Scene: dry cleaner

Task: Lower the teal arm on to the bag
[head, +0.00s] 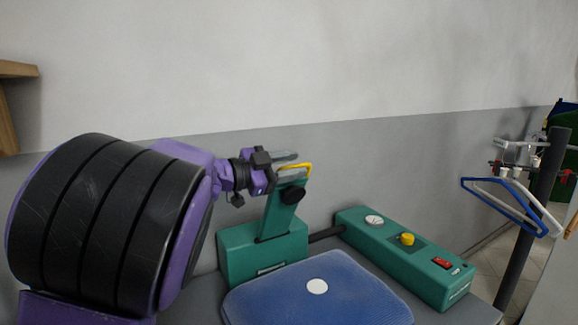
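The teal arm (282,210) stands raised, tilted slightly right, on a teal base block (262,251). A yellow handle (308,167) is at its top and a black knob on its side. My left gripper (300,161) is at the yellow handle, its grey fingers overlapping it in the picture. I cannot tell whether the fingers are closed on it. A blue padded piece (345,290) with a white round spot, perhaps the bag, lies below and in front of the arm. Its near edge is cut off. My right gripper is not in view.
A teal control box (390,258) with a white dial, yellow knob and red switch lies right of the arm on the grey table (472,313). A dark post (532,220) and rail with blue and white hangers (505,205) stand at the right. A wall is behind.

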